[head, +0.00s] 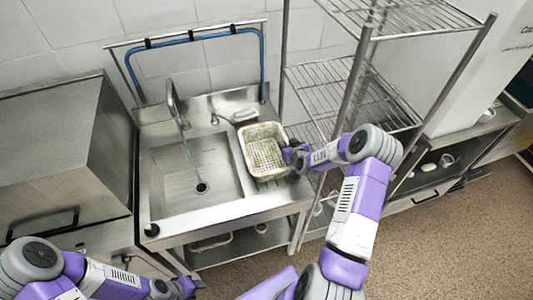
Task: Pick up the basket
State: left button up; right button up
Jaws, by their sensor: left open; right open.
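A cream perforated basket (264,153) sits on the ribbed drainboard at the right side of the steel sink unit. Brownish marks show on its floor. My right gripper (290,152) is at the basket's right rim, with its dark fingers at or over the edge. It is open, and I cannot tell whether it touches the rim. My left gripper (194,285) is low in front of the sink unit, open and empty, far from the basket.
The sink basin (195,170) with a tap (174,105) lies left of the basket. A brush-like item (238,117) lies behind it. A wire shelf rack (350,95) stands close on the right. A steel box-shaped appliance (60,150) stands left. Floor is open at lower right.

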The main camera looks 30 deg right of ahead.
grip_shut()
jog(key=shift+r, duration=0.15)
dwell(0.4)
notch_tip(320, 180, up, 18)
dwell(0.4)
jog(key=c, duration=0.7)
grip_release()
jog(key=shift+a, duration=0.1)
grip_shut()
